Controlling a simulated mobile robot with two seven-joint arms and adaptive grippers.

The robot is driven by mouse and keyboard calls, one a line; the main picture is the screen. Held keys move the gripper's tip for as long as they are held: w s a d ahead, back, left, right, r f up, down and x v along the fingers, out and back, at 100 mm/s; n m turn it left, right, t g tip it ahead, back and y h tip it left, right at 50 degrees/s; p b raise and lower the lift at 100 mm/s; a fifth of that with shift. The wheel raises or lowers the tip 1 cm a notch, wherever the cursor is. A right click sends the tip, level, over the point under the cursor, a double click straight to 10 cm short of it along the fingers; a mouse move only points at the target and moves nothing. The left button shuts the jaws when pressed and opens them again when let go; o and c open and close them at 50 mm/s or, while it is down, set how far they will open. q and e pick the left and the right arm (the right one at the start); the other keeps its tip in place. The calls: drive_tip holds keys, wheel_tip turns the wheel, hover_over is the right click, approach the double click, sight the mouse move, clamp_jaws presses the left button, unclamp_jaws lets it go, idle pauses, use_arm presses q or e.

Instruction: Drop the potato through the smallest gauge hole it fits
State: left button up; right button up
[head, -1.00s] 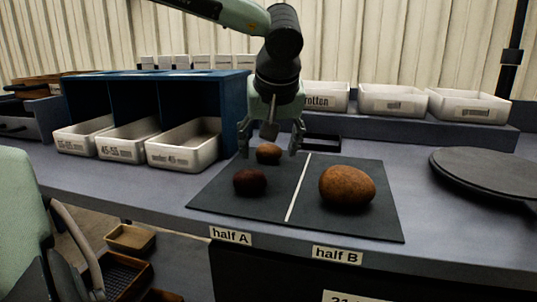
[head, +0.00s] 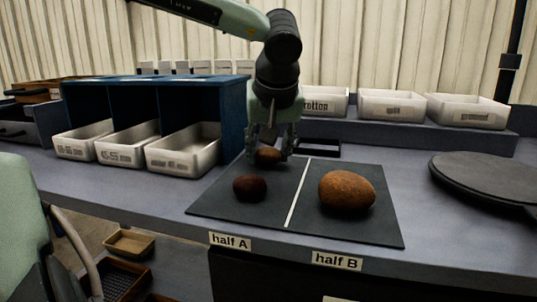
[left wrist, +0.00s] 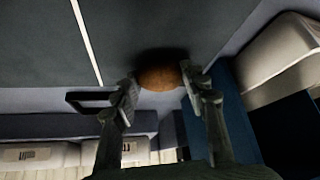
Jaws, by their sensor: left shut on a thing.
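Three potatoes are on the dark mat (head: 237,207). The small brown potato (head: 267,156) is at the back of half A; a dark reddish potato (head: 249,188) lies in front of it. A large brown potato (head: 346,191) lies on half B. My left gripper (head: 270,150) points down and is shut on the small brown potato. In the left wrist view, its fingers (left wrist: 158,84) are on both sides of that potato (left wrist: 158,77). The blue grader housing (head: 237,100) stands left of the gripper; no gauge holes show. My right gripper is out of view.
White bins (head: 183,165) sit in the housing's bays. More white bins (head: 391,105), one labelled rotten, stand on a raised ledge behind. A small black tray (head: 319,148) lies behind the mat. A round dark plate (head: 490,175) is at the right.

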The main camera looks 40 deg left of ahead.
use_arm(q)
wheel_tip(320, 180, up, 9)
drive_tip(key=shift+s+r+p, duration=0.1)
drive_tip(key=shift+p, duration=0.45)
drive_tip(key=s+a+r+m+p, duration=0.1)
drive_tip(key=s+a+r, duration=0.15)
drive_tip(key=s, duration=0.65)
drive_tip(key=p, duration=0.3)
approach(270, 150)
drive_tip(key=shift+m+t+h, duration=0.3)
drive_tip(key=shift+m, duration=0.1)
drive_tip(key=w+a+f, duration=0.1)
drive_tip(key=a+f, duration=0.1)
drive_tip(key=w+a+f, duration=0.2)
drive_tip(key=shift+w+a+f, duration=0.2)
drive_tip(key=shift+w+f, duration=0.05)
wheel_tip(270, 150, down, 3)
drive_tip(key=shift+f, duration=0.45)
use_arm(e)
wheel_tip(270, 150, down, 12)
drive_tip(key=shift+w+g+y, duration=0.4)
use_arm(q)
drive_tip(key=shift+f, duration=0.1)
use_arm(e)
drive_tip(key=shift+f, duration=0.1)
